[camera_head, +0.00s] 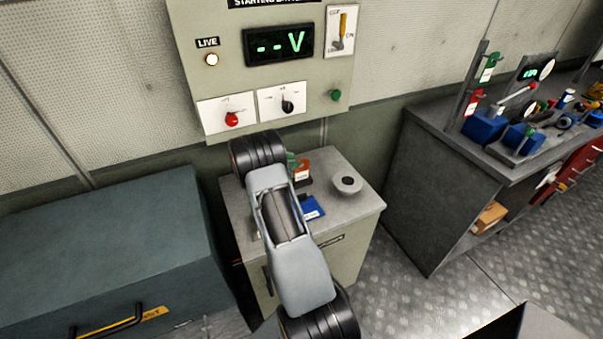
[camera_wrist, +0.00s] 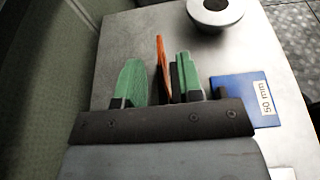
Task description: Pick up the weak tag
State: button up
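An orange-red upright piece (camera_head: 302,171), possibly the weak tag, stands on the small grey cabinet top just beyond my wrist. In the wrist view the orange piece (camera_wrist: 161,52) is seen nearly edge-on, with a dark part beside it. No writing on it is readable. My gripper (camera_wrist: 158,78) has green fingers spread apart, and the orange piece shows between them, nearer the right finger. I cannot tell whether it touches that finger. In the head view my arm hides most of the gripper.
A blue block marked 50 mm (camera_wrist: 256,97) lies right of my gripper on the cabinet top (camera_wrist: 120,42). A round metal piece with a dark hole (camera_head: 346,186) sits at the right. The voltage panel (camera_head: 270,75) rises behind. A teal chest (camera_head: 110,255) stands left, a cluttered workbench (camera_head: 440,150) right.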

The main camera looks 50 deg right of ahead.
aim_at(302, 161)
jog(key=p+x, duration=0.1)
jog(key=x, duration=0.3)
jog(key=shift+s+d+f, duration=0.1)
jog(key=shift+d, duration=0.1)
grip_shut()
